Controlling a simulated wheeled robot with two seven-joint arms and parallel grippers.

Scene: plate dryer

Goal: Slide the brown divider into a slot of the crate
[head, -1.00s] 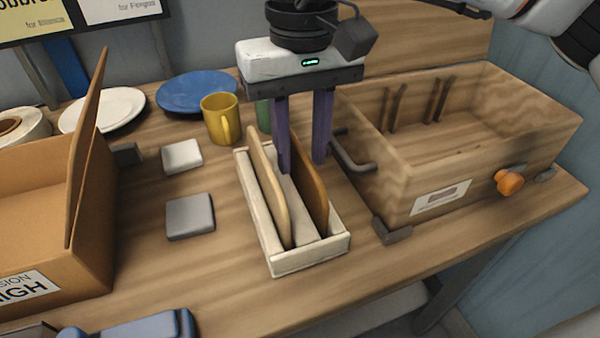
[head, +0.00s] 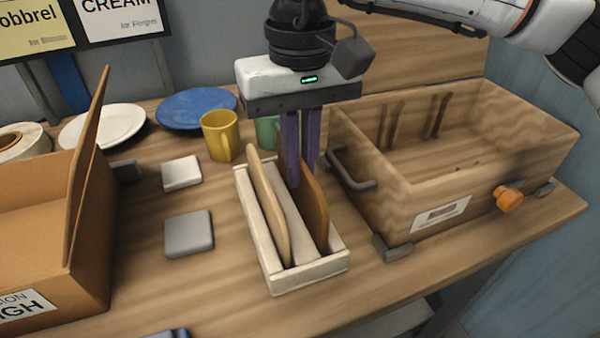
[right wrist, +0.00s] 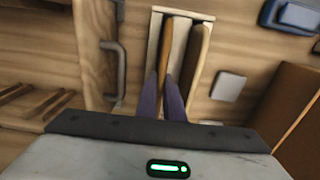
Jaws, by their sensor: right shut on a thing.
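The brown divider (head: 316,215) stands upright in the right compartment of a small pale wooden rack (head: 308,276). My right gripper (head: 301,180) points down from above and is shut on the divider's upper far part. In the right wrist view, the fingers (right wrist: 168,78) close around the divider (right wrist: 166,45). The wooden crate (head: 385,200) stands to the right of the rack. Its inner back wall shows dark upright slot strips (head: 438,116). My left gripper is not in view.
A lighter divider (head: 269,205) stands in the rack's left compartment. A yellow mug (head: 218,135) and a green mug (head: 266,132) stand behind the rack. The crate's dark handle (head: 350,172) sticks out toward the rack. An open cardboard box (head: 92,240) stands at left.

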